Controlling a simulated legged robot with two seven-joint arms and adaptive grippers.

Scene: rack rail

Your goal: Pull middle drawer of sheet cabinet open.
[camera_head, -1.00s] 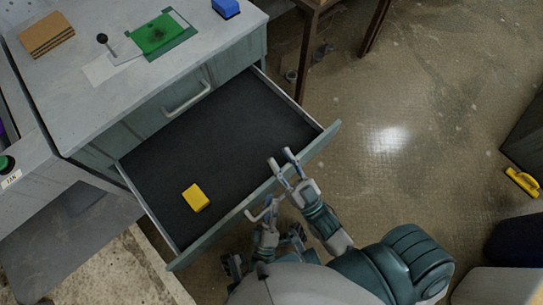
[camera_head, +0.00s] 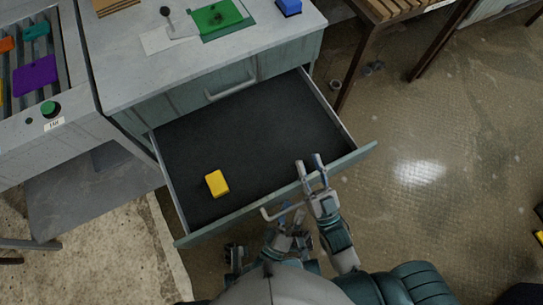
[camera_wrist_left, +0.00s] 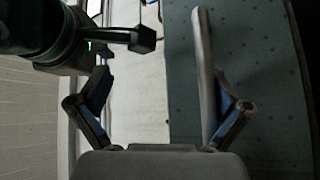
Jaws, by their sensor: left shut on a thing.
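The sheet cabinet (camera_head: 190,75) stands at the upper left. One drawer (camera_head: 270,125) is pulled far out below a closed drawer front with its own handle (camera_head: 230,86). Its dark floor holds a yellow block (camera_head: 217,184). My left gripper (camera_head: 284,216) is low at the open drawer's front, shut on its handle (camera_head: 268,213). In the left wrist view the handle bar (camera_wrist_left: 205,70) lies between the fingers, close to the right one. My right gripper (camera_head: 312,166) is over the drawer's front edge, fingers apart and empty.
The cabinet top carries a green pad (camera_head: 217,16) and a blue block (camera_head: 289,7). A grey unit with coloured pieces (camera_head: 35,75) stands at the left. A wooden-topped table (camera_head: 400,10) is at the upper right.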

